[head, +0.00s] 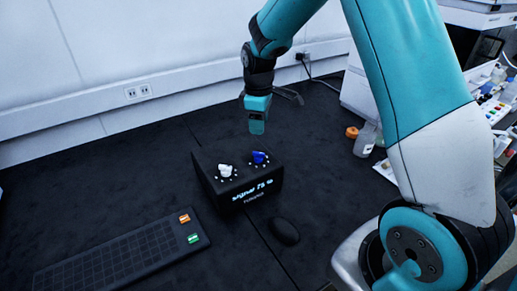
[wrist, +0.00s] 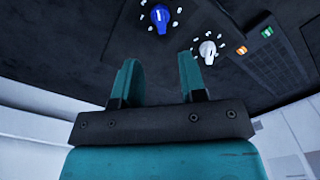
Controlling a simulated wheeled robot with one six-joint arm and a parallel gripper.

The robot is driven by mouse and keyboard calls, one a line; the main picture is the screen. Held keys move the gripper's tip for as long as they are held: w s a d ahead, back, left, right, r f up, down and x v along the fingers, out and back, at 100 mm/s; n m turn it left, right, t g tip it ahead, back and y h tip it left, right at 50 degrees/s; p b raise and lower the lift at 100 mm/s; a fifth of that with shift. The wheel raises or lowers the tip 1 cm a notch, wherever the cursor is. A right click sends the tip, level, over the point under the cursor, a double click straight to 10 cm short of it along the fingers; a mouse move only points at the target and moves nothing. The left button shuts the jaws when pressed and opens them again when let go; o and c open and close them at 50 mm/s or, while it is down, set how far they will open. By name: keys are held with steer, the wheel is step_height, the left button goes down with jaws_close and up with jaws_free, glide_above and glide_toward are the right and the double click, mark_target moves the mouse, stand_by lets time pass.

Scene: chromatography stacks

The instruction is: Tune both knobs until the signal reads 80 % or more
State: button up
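A black box (head: 236,186) stands on the dark bench with a white knob (head: 226,170) on the left of its top and a blue knob (head: 259,157) on the right. Its front display (head: 252,190) reads "signal" and a value in the seventies; the last digit is blurred. My gripper (head: 257,127) is above the bench behind the box, near the blue knob and apart from it. In the wrist view my gripper (wrist: 160,68) is open and empty, with the blue knob (wrist: 160,16) and white knob (wrist: 207,50) beyond its fingertips.
A black keyboard (head: 105,262) with an orange and a green key lies at the front left. A dark mouse (head: 284,231) lies right of the box. A bottle (head: 365,139) and an orange ring-like item (head: 352,132) stand at the right. The bench left of the box is clear.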

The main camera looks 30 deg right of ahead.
mark_target(259, 150)
step_height(259, 150, down, 10)
steer(key=shift+r+p, duration=0.1)
steer(key=shift+p, duration=0.35)
jaws_close()
